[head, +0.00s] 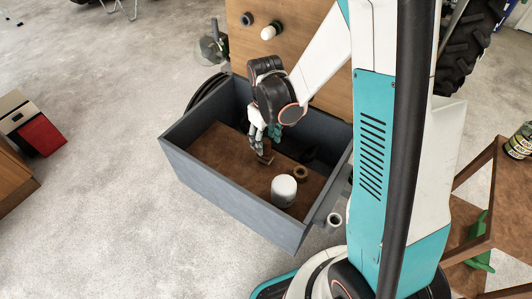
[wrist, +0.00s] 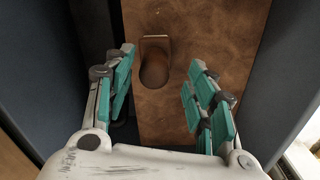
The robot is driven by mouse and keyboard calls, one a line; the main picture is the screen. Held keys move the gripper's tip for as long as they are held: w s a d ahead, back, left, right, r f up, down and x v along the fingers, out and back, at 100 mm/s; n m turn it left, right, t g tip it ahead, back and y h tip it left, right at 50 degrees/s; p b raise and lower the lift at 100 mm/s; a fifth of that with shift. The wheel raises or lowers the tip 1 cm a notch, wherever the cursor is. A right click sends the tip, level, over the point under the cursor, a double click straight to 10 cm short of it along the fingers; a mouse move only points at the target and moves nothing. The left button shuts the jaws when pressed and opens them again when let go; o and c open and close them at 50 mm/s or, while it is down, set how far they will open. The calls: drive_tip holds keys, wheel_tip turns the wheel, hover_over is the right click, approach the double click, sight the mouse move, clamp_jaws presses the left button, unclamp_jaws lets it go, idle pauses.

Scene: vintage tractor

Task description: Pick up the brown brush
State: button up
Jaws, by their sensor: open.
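A small brown object, which looks like the brown brush (wrist: 154,66), lies on the brown floor of a blue-grey box. It also shows in the head view (head: 266,157), just below my fingertips and partly hidden by them. My gripper (head: 264,138) is inside the box's opening and points down. In the wrist view my gripper (wrist: 162,60) is open, with a teal-padded finger on each side of the brush and a gap to both. Nothing is held.
The blue-grey box (head: 222,190) has raised walls close around my gripper. A white cylinder (head: 284,191) and a small brown ring-like object (head: 301,172) are in the box, nearer its front right. A wooden cabinet front (head: 310,55) stands behind. Open concrete floor lies left.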

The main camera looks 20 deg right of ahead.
sight(266, 147)
drive_tip(key=f, duration=0.1)
drive_tip(key=f+b, duration=0.1)
drive_tip(key=f, duration=0.1)
drive_tip(key=f+b, duration=0.1)
drive_tip(key=f, duration=0.1)
drive_tip(key=shift+w+d, duration=0.2)
drive_tip(key=shift+w, duration=0.15)
drive_tip(key=c, duration=1.1)
